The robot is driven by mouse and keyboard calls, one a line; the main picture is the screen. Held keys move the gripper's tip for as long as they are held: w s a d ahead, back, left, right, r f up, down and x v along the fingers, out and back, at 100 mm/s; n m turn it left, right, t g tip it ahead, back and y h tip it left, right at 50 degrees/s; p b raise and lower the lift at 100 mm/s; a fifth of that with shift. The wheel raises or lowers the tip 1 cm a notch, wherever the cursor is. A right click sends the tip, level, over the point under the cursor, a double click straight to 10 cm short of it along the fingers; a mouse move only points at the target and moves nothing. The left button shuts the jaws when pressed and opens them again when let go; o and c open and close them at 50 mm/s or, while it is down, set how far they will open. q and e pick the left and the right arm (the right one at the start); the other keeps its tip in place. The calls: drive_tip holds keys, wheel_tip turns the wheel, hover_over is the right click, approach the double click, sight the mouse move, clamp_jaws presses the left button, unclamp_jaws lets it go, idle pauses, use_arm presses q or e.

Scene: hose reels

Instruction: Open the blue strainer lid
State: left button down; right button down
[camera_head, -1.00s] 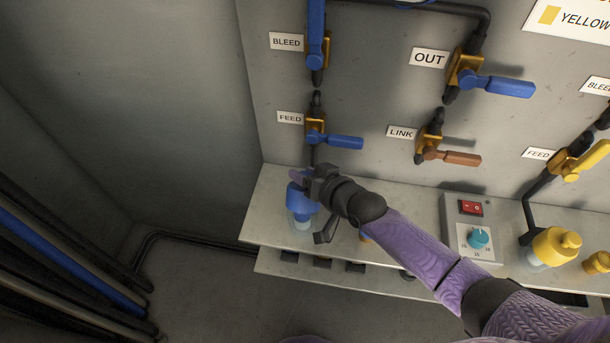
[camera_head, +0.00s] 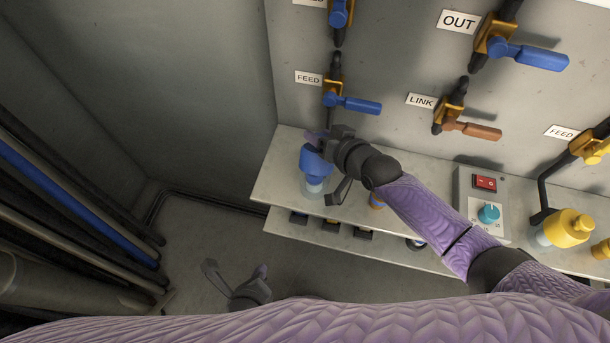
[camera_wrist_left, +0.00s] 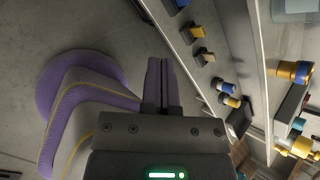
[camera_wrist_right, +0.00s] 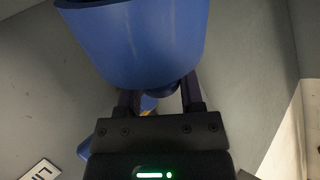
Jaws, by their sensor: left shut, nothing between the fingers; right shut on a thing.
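The blue strainer lid (camera_head: 315,163) sits on a clear bowl (camera_head: 314,185) at the left end of the upper shelf. My right gripper (camera_head: 317,139) is at the top of this lid. In the right wrist view the blue lid (camera_wrist_right: 140,40) fills the top, and the right fingers (camera_wrist_right: 160,97) are shut on its small blue knob (camera_wrist_right: 162,89). The lid looks seated on the bowl; its joint is partly hidden. My left gripper (camera_head: 261,272) is low in front of the shelves, away from the strainer. Its fingers (camera_wrist_left: 160,70) are shut and empty in the left wrist view.
A blue FEED valve handle (camera_head: 355,104) is above the strainer, and an orange LINK handle (camera_head: 472,129) is to its right. A switch box (camera_head: 483,205) and a yellow strainer (camera_head: 566,228) stand further right. Hoses (camera_head: 70,215) run along the left. The floor between is clear.

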sight(307, 172)
use_arm(q)
drive_tip(key=w+d+r+m+t+h, duration=0.35)
drive_tip(key=d+r+m, duration=0.35)
drive_tip(key=r+m, duration=0.35)
drive_tip(key=shift+t+y, duration=0.45)
drive_tip(key=x, duration=0.9)
drive_tip(key=shift+w+a+r, duration=0.2)
drive_tip(key=shift+w+r, duration=0.05)
drive_tip(key=shift+w+d+r, duration=0.2)
drive_tip(key=shift+w+r, duration=0.35)
drive_tip(key=shift+w+d+r, duration=0.15)
drive_tip(key=shift+w+r, duration=0.45)
drive_tip(key=shift+w+d+r, duration=0.1)
drive_tip(key=shift+w+r, duration=0.1)
drive_tip(key=shift+r, duration=0.15)
drive_tip(key=shift+w+d+r, duration=0.1)
drive_tip(key=shift+w+r, duration=0.4)
drive_tip(key=shift+r, duration=0.2)
use_arm(e)
drive_tip(key=shift+f, duration=0.1)
drive_tip(key=shift+c, duration=1.3)
unclamp_jaws()
